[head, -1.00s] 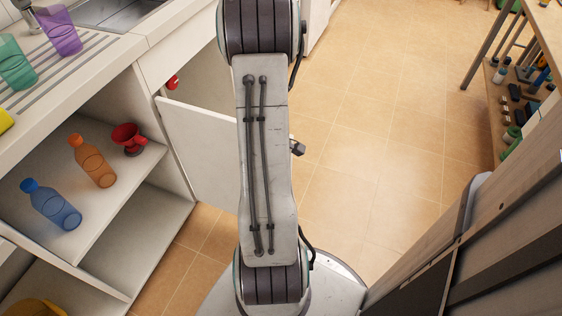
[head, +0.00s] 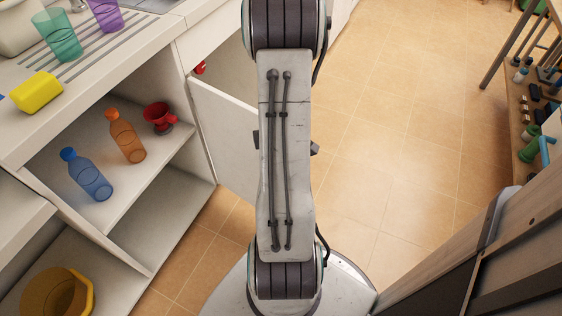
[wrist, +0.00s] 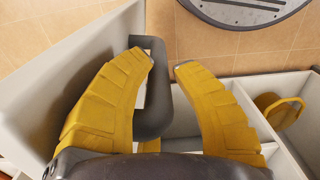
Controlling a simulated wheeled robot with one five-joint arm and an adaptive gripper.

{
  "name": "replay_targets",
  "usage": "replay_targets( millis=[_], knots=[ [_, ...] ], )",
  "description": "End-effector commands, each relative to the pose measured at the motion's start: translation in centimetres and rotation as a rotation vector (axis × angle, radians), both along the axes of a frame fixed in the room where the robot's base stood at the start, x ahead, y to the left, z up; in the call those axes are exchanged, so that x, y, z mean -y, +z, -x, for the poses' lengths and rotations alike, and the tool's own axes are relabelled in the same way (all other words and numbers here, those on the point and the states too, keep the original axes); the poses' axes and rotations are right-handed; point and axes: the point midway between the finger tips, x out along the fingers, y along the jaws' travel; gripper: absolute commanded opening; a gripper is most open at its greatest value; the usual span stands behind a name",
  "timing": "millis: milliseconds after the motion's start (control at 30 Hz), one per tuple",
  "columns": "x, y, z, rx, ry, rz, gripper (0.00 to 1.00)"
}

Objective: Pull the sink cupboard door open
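The sink cupboard door (head: 222,125) is a white panel standing ajar, angled out from the cupboard front in the head view, its outer part hidden behind my arm. In the wrist view the door (wrist: 60,60) fills the left side, with a dark grey loop handle (wrist: 158,95) on its face. My gripper (wrist: 165,64) has two yellow fingers, spread apart. The handle's bar lies between them, the left finger nearest the door and overlapping the loop. Contact with the bar cannot be told. The head view hides the gripper behind my arm.
Open shelves beside the door hold a blue bottle (head: 87,175), an orange bottle (head: 126,137) and a red cup (head: 160,118); a yellow pot (head: 85,290) is lower. A workbench with a loaded shelf (head: 530,160) is at right. The tiled floor (head: 400,130) between is clear.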

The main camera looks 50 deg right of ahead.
Motion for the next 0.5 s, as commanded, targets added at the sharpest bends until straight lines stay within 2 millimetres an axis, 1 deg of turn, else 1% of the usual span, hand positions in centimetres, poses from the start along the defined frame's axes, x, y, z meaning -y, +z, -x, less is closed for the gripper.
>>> replay_targets(
  millis=[33,233,500],
  knots=[
    [-0.02,-0.05,0.04,0.0,0.0,-0.001,0.27],
    [0.13,0.05,-0.11,0.004,0.0,0.004,0.45],
    [0.25,0.2,-0.22,0.006,0.001,0.008,0.45]
  ],
)
